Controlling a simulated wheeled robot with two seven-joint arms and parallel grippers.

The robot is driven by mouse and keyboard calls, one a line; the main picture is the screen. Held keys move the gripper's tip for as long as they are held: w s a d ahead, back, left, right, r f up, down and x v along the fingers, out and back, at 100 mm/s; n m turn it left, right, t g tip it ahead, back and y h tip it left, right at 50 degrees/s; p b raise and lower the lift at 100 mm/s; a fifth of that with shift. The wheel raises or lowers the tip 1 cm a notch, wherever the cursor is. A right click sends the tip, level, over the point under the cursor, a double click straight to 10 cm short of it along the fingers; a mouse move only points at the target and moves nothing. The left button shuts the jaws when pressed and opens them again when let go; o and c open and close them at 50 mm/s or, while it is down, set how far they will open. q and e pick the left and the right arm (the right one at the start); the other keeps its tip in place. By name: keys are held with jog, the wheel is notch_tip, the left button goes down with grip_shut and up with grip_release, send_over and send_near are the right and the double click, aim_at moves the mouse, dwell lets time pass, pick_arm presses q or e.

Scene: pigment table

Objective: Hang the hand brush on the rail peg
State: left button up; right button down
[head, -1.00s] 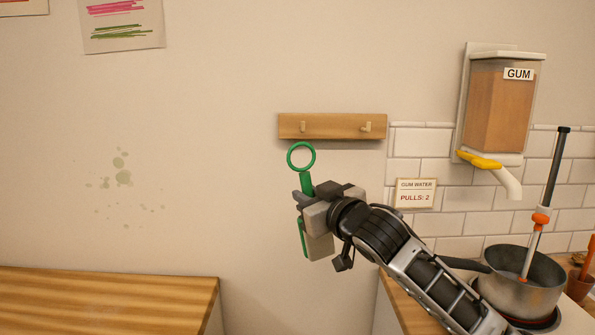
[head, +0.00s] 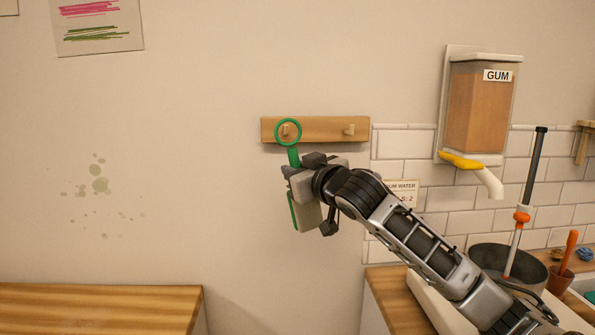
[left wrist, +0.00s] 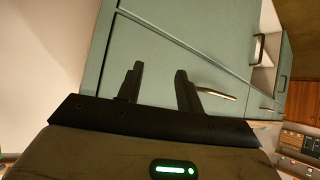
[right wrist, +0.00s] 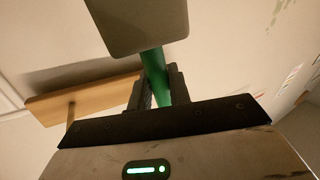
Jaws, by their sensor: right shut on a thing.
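The hand brush (head: 293,157) has a green handle with a ring (head: 288,133) at its top. My right gripper (head: 292,172) is shut on the handle and holds the brush upright, ring up. In the head view the ring appears around the left peg (head: 286,130) of the wooden rail (head: 325,129); I cannot tell whether the peg passes through it. A second peg (head: 349,130) is bare. In the right wrist view the green handle (right wrist: 156,75) runs between the fingers, with the rail (right wrist: 85,97) behind. My left gripper (left wrist: 158,85) is open and empty, in its wrist view only.
A gum dispenser (head: 482,105) with a yellow lever hangs right of the rail. A pot (head: 490,255) stands below it, partly behind my right arm. A wooden counter (head: 100,300) is at lower left. The left wrist faces green cabinet fronts (left wrist: 215,50).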

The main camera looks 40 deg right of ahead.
jog(key=w+d+f+p, duration=0.1)
jog(key=w+d+f, duration=0.1)
jog(key=w+d, duration=0.2)
jog(key=shift+w+d+f, duration=0.35)
jog(key=shift+w, duration=0.4)
dwell(0.4)
dwell(0.6)
jog(key=c, duration=1.2)
grip_release()
jog(key=shift+c, duration=0.2)
jog(key=shift+s, duration=0.1)
